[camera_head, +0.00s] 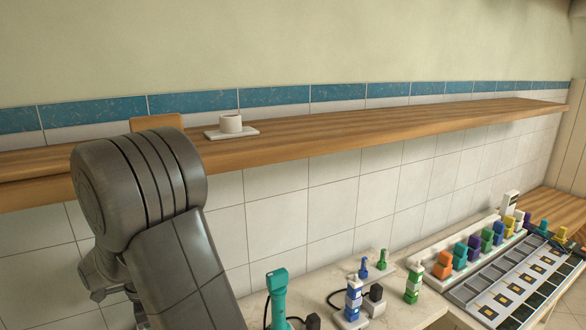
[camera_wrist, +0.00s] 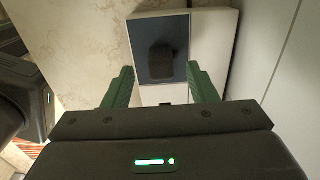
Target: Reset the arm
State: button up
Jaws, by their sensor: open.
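My gripper (camera_wrist: 162,88) shows in the wrist view with its two green fingers spread apart and nothing between them. Beyond the fingertips is a white block with a dark panel (camera_wrist: 150,30) and a small black item (camera_wrist: 161,64) on it. I cannot tell whether the fingers are near it or well short of it. In the head view my grey arm (camera_head: 150,200) rises at the left, bent at a joint, and its gripper end is not visible there.
A wooden shelf (camera_head: 330,142) runs along the tiled wall, with a white cup (camera_head: 231,124) on a flat base.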

notch_tip(320, 180, up, 6)
jog(key=p, duration=0.3)
dwell(0.3)
